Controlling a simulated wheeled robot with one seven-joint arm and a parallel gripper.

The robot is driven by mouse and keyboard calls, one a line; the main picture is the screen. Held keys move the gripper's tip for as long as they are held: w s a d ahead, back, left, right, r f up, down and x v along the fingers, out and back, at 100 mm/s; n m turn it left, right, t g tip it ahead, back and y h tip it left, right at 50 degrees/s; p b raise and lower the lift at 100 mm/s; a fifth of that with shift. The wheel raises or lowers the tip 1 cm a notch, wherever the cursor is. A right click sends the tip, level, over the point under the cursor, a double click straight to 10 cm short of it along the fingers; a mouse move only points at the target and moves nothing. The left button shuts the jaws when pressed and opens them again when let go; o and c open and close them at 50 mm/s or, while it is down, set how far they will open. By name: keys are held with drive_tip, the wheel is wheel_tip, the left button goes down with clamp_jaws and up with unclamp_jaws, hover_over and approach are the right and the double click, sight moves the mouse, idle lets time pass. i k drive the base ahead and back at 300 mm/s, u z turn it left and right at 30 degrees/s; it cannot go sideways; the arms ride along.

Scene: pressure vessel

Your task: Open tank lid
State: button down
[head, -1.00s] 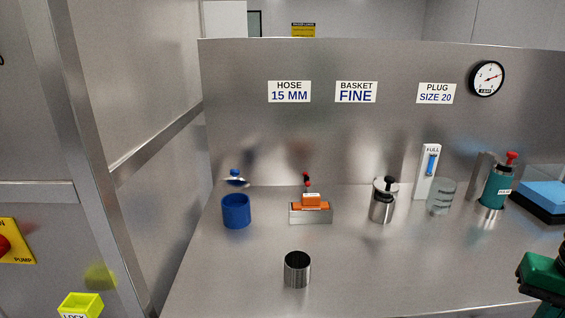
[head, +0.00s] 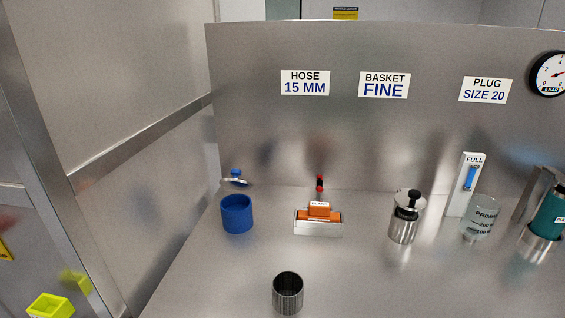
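A small steel vessel (head: 403,229) stands on the steel bench at centre right. Its round lid (head: 406,198) carries a black knob and appears to sit on top. No label names it as the tank, so I cannot tell for sure that it is. My gripper is not in view in the head picture.
On the steel bench (head: 200,285) stand a blue cup (head: 237,214), an orange-topped block (head: 318,224), an open dark metal cup (head: 288,294) and a clear beaker (head: 478,219). A "FULL" gauge (head: 467,184) and a teal device (head: 547,222) stand at right. The front left bench is clear.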

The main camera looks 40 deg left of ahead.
sight(234, 182)
drive_tip(key=k, duration=1.4)
drive_tip(key=u, duration=1.65)
drive_tip(key=i, duration=1.05)
drive_tip(key=z, duration=0.05)
